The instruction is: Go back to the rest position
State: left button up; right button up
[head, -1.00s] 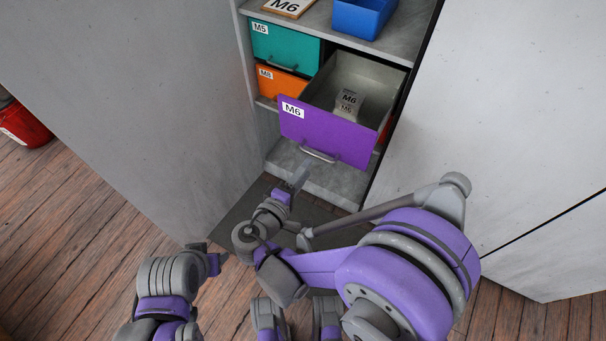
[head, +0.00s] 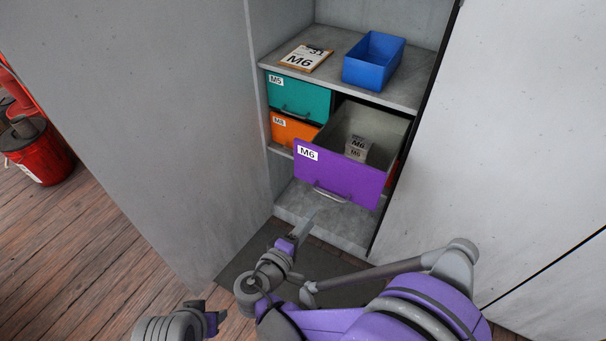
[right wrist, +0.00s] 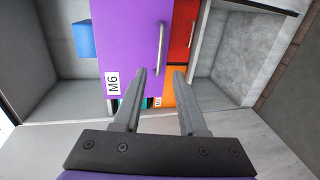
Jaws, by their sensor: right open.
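My right gripper (head: 300,230) is in front of and below the purple M6 drawer, apart from its handle. In the right wrist view its two fingers (right wrist: 160,98) are spread with nothing between them. The purple drawer (head: 340,176) is pulled out, and a small grey M6 box (head: 357,148) stands inside it. The drawer front also shows in the right wrist view (right wrist: 125,40). My left gripper (head: 212,318) is at the lower left of the head view, near the floor; its fingers are too small to read.
Closed teal M5 (head: 300,95) and orange M8 (head: 292,130) drawers sit left of the open drawer. A blue bin (head: 373,62) and an M6 clipboard (head: 305,58) lie on the shelf above. Grey cabinet panels flank the opening. A red bucket (head: 42,155) stands far left.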

jog(key=s+d+f+m+g+y, duration=0.2)
jog(key=s+d+m+g, duration=0.3)
jog(key=d, duration=0.7)
jog(key=s+d+m+g+y, duration=0.25)
jog(key=s+m+y, duration=0.35)
jog(key=s, duration=0.8)
pick_arm(q)
notch_tip(320, 180, up, 16)
jog(key=w+p, duration=0.2)
jog(key=p, duration=1.2)
jog(key=shift+r+t+p, duration=0.15)
jog(key=shift+t+p, duration=0.2)
jog(key=shift+t, duration=0.05)
pick_arm(e)
notch_tip(320, 180, up, 16)
jog(key=w+a, duration=0.1)
jog(key=shift+w+a+y, duration=0.25)
jog(key=shift+w+y, duration=0.05)
jog(key=shift+y, duration=0.1)
pick_arm(q)
jog(key=shift+s, duration=0.1)
pick_arm(e)
jog(key=shift+s+r, duration=0.1)
jog(key=shift+s, duration=0.05)
